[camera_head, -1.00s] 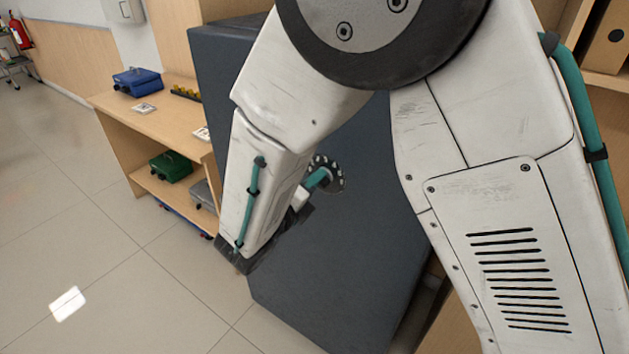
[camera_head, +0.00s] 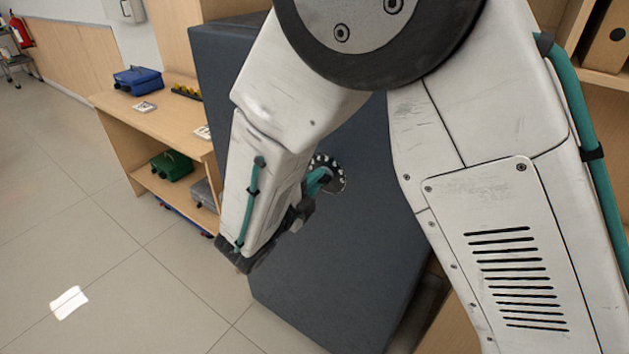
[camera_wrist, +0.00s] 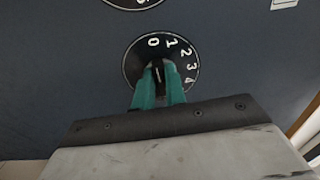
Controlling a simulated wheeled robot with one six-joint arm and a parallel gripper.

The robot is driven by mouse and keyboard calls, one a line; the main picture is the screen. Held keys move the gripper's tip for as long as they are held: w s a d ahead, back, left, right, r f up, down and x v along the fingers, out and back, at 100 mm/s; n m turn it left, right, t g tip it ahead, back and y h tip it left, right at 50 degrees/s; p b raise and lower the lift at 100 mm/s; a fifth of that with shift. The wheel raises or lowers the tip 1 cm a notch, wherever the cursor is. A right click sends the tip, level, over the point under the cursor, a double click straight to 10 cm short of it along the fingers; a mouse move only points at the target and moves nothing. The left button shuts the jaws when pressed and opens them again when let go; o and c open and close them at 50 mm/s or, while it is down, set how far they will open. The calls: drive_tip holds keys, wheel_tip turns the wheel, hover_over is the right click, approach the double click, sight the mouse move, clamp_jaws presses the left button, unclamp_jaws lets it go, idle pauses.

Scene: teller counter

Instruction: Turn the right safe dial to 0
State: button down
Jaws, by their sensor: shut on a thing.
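The dark safe (camera_head: 350,240) stands in front of me, with a round black dial (camera_head: 330,165) with white marks on its face. In the wrist view this dial (camera_wrist: 136,62) shows 0 near its top, then 1, 2, 3 and 4 down its right side. My gripper (camera_head: 320,180) has its teal fingers shut on the dial's dark knob (camera_wrist: 158,74). The fingers hide the lower part of the dial, and I cannot tell which number the knob points to. A second dial (camera_wrist: 132,3) is cut off at the top edge of the wrist view.
A wooden shelf unit (camera_head: 185,129) left of the safe holds a blue case (camera_head: 137,79) and, lower, a green case (camera_head: 172,166). Open tiled floor (camera_head: 110,250) lies to the left. A white label (camera_wrist: 284,3) is on the safe at upper right in the wrist view.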

drive_tip(key=c, duration=1.4)
unclamp_jaws()
drive_tip(key=shift+c, duration=0.2)
drive_tip(key=v, duration=0.8)
